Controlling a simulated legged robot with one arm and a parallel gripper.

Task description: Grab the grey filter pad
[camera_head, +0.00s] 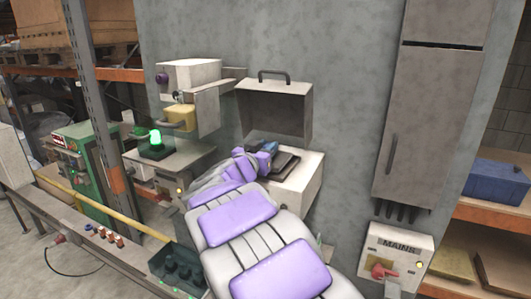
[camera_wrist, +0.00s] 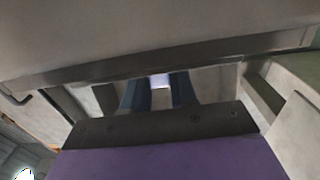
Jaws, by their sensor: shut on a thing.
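My gripper (camera_head: 267,148) is at the pale box (camera_head: 298,188) against the wall, under its raised grey lid (camera_head: 275,107). In the wrist view, the two dark blue fingers of my gripper (camera_wrist: 160,90) reach forward beneath the lid's edge. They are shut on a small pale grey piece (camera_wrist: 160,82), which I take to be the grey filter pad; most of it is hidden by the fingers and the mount. A dark flat slab (camera_head: 287,163) lies at the box's top beside the gripper; I cannot tell whether it is part of the pad.
A lit green lamp (camera_head: 155,140) stands on a cabinet to the left, below a wall unit with a yellow part (camera_head: 180,117). A tall grey cabinet (camera_head: 430,110) and a MAINS switch box (camera_head: 395,255) are on the right. The lid overhangs my gripper closely.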

